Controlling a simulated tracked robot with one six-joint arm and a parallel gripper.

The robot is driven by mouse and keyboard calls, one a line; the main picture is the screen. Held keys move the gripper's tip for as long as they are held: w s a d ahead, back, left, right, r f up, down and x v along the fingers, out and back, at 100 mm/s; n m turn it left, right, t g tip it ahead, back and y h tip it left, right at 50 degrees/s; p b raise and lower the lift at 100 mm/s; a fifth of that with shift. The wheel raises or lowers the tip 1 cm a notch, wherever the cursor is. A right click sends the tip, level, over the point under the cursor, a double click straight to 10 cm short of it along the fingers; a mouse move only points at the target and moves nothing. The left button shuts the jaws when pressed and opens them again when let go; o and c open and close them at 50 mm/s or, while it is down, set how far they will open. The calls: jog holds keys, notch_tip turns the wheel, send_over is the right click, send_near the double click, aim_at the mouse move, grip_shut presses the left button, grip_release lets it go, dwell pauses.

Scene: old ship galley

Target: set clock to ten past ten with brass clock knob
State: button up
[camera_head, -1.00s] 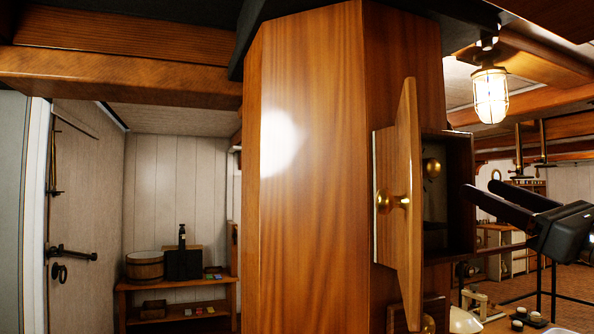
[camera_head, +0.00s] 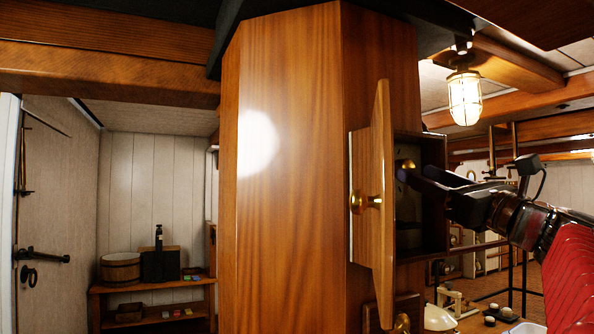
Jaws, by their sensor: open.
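A wooden cabinet (camera_head: 290,160) fills the middle of the view. Its narrow wooden door (camera_head: 378,235) stands open and bears a brass door knob (camera_head: 366,202). Inside the open recess a round brass knob (camera_head: 404,164) shows on the back. My gripper (camera_head: 412,176) reaches into the recess from the right. Its dark fingers are open, with their tips close to the brass knob. I cannot tell whether they touch it. No clock face or hands can be made out.
The open door stands just left of my gripper. A lit caged lamp (camera_head: 465,97) hangs at upper right. A shelf with a wooden bucket (camera_head: 120,269) is at the far left.

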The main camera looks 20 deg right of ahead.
jog(key=shift+x, duration=2.65)
jog(key=shift+c, duration=0.5)
jog(key=c, duration=0.9)
